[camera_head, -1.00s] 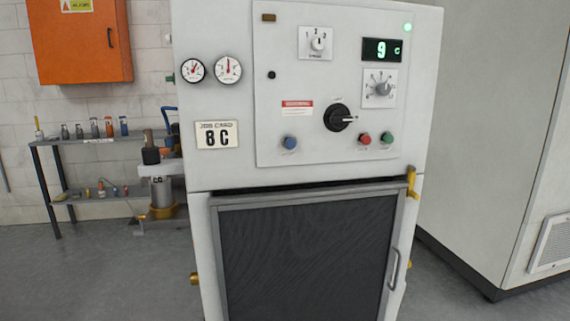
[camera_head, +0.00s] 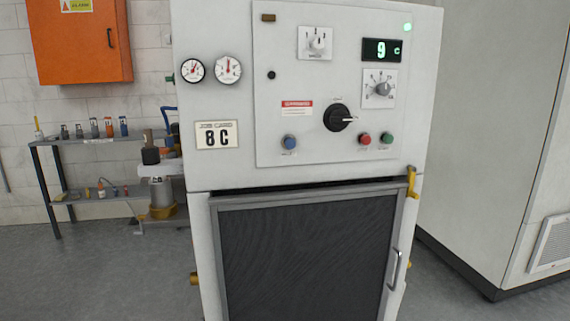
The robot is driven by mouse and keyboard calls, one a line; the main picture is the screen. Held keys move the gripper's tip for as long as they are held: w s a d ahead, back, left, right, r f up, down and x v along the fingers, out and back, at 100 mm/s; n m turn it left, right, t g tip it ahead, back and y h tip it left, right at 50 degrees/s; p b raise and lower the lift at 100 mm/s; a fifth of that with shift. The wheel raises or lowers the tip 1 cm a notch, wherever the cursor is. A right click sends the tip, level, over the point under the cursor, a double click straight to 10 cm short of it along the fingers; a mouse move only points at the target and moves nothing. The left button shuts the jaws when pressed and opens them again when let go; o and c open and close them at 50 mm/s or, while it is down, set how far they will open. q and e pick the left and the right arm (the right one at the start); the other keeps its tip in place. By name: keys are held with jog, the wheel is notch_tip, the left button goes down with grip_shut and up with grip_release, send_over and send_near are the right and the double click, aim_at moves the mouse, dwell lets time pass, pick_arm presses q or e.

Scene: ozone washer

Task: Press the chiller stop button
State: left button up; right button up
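The chiller (camera_head: 222,110) is a white cabinet in the middle of the head view. Its raised control panel (camera_head: 300,75) carries a red button (camera_head: 365,139), a green button (camera_head: 387,138) to its right and a blue button (camera_head: 289,142) at the lower left. The small labels under the buttons are too blurred to read. A large black rotary switch (camera_head: 337,117) is left of the red button. The green display (camera_head: 381,50) reads 9 C, and a green lamp (camera_head: 407,27) is lit at the top right. Neither of my grippers is in view.
A yellow fitting (camera_head: 411,182) sticks out below right. A shelf (camera_head: 100,140) and orange box (camera_head: 80,40) are at left; a tall grey cabinet (camera_head: 490,120) is at right.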

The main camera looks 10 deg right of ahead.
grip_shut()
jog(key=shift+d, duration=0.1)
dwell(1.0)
